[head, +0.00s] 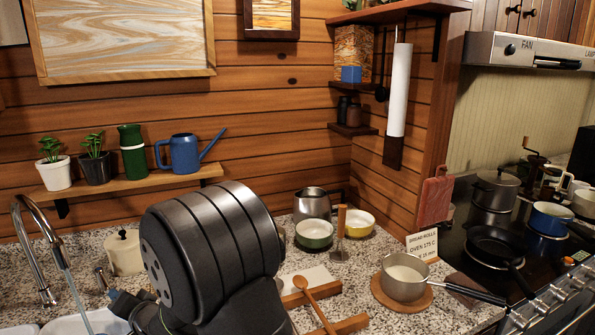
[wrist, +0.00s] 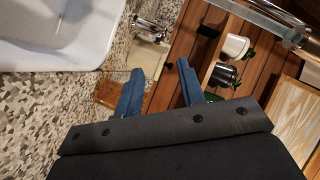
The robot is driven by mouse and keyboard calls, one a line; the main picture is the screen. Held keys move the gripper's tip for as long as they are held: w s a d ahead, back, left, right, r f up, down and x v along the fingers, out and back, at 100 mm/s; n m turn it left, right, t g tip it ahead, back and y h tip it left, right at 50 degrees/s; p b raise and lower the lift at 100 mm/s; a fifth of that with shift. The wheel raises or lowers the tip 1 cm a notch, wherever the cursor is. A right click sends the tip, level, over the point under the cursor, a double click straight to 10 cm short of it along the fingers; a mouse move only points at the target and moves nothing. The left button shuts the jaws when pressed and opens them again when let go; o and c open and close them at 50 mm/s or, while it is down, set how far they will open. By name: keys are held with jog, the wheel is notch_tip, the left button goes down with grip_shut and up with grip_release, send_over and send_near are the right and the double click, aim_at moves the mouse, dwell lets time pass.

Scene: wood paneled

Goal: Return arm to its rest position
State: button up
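My gripper (wrist: 158,77) shows in the wrist view with its two blue fingers spread apart. Nothing is between them, and the wood wall and counter show beyond. In the head view my dark, ribbed arm link fills the lower middle, in front of the counter. Only a small blue part beside it, low on the left, may belong to the gripper; the rest of the gripper is hidden there.
The sink (head: 75,323) and curved faucet (head: 32,250) are at the left. A shelf (head: 130,187) holds plants and a blue watering can (head: 185,153). A saucepan (head: 405,278), bowls (head: 314,233) and a wooden spoon (head: 315,305) crowd the counter right of my arm.

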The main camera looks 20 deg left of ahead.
aim_at(102, 282)
jog(key=x, duration=1.4)
jog(key=shift+a+f, duration=0.2)
jog(key=shift+f, duration=0.05)
jog(key=shift+s+r, duration=0.1)
jog(key=shift+s+a+m+t+h, duration=0.15)
jog(key=shift+s+m+t+h, duration=0.2)
jog(key=shift+m+t, duration=0.55)
jog(key=shift+s+a+m+t+h, duration=0.2)
jog(key=shift+m+t+h, duration=0.1)
jog(key=shift+t, duration=0.3)
jog(key=s+d+r+m+t+h, duration=0.1)
jog(key=s+d+t, duration=0.1)
jog(key=s+d, duration=0.3)
jog(key=shift+s+d+r+m, duration=0.3)
jog(key=shift+d+r+m, duration=0.1)
jog(key=shift+d, duration=0.15)
jog(key=v, duration=1.7)
jog(key=shift+s, duration=0.25)
